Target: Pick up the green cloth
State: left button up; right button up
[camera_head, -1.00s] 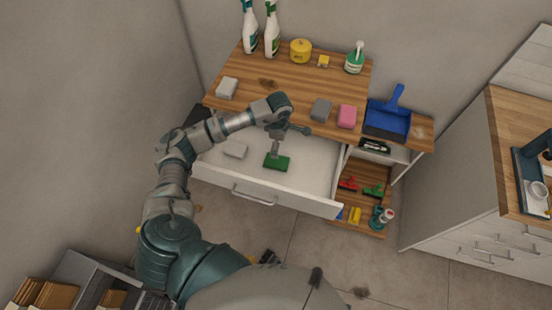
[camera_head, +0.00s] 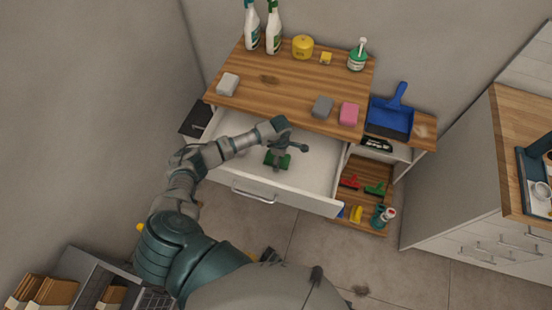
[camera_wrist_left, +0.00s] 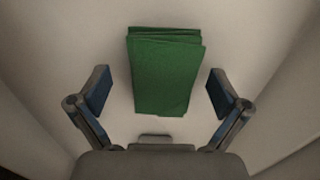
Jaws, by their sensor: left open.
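The green cloth (camera_head: 284,163) lies folded on the bottom of the open white drawer (camera_head: 311,197). In the left wrist view the cloth (camera_wrist_left: 165,75) is a folded stack between and ahead of the fingers. My left gripper (camera_head: 279,157) reaches down into the drawer over the cloth and hides part of it. In the wrist view my left gripper (camera_wrist_left: 160,95) is open, with one finger to each side of the cloth and apart from it. My right gripper is not in view.
On the wooden counter (camera_head: 255,105) stand spray bottles (camera_head: 273,30), a yellow tub (camera_head: 302,48), a soap bottle (camera_head: 357,56), and grey and pink sponges (camera_head: 348,114). A blue dustpan (camera_head: 390,115) lies right. The drawer walls surround the gripper.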

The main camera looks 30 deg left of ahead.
pick_arm(q)
jog(key=shift+d+r, duration=0.1)
jog(key=shift+d, duration=0.1)
jog(key=shift+d+r, duration=0.1)
jog(key=shift+d, duration=0.2)
jog(key=c, duration=0.8)
jog(key=shift+c, duration=1.4)
jog(key=shift+a+r, duration=0.1)
jog(key=shift+a, duration=0.1)
jog(key=r, duration=0.4)
jog(key=shift+w+a+r, duration=0.1)
jog(key=shift+a, duration=0.1)
jog(key=r, duration=0.4)
jog(key=shift+d+r+p, duration=0.3)
jog(key=shift+r, duration=0.5)
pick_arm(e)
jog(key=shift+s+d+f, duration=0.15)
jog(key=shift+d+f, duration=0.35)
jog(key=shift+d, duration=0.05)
